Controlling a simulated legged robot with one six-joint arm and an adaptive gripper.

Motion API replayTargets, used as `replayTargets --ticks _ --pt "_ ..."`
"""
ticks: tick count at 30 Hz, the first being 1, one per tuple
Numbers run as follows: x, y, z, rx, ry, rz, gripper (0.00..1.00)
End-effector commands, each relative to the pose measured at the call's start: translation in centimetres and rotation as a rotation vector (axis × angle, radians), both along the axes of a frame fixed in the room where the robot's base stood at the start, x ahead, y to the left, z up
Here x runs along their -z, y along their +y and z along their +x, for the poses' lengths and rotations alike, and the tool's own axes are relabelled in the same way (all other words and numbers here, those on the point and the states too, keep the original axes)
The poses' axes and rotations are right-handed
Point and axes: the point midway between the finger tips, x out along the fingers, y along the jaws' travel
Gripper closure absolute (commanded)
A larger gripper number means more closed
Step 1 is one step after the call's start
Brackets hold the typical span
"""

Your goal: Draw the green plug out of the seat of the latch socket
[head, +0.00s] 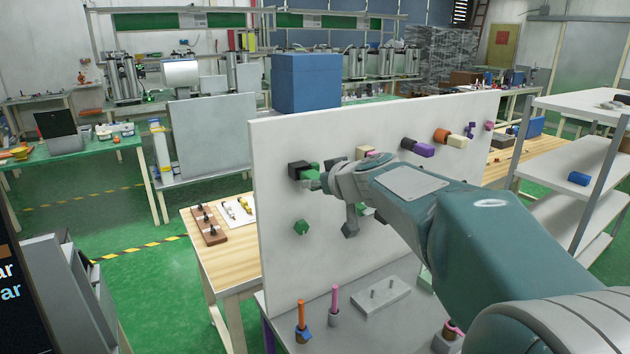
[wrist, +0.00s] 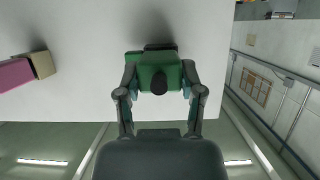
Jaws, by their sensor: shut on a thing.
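The green plug (wrist: 160,70) is between the two fingers of my gripper (wrist: 159,82) in the wrist view, with a dark round spot on its near face. My gripper is shut on it. The black socket (wrist: 160,46) shows just behind the plug, against the white panel. In the head view the black socket (head: 297,170) sits at the panel's upper left, with part of the green plug (head: 311,170) right beside it. My gripper (head: 316,184) partly covers the plug there. I cannot tell how deep the plug sits or see any latch.
The upright white panel (head: 275,265) carries other fittings: a green one (head: 301,228) below, a purple plug (head: 424,151) and an orange socket (head: 441,136) to the right. A pink plug (wrist: 14,74) shows left in the wrist view. Pegs stand on the ledge below.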

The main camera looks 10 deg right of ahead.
Motion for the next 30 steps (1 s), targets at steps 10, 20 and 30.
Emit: replayTargets --ticks 10,20,30 --pt "0.0 -0.4 -1.5 0.000 -0.001 0.001 1.00" --pt "-0.1 -0.9 -2.8 0.001 -0.001 -0.001 1.00" --pt "0.0 -1.3 -4.1 0.000 -0.001 0.000 1.00"
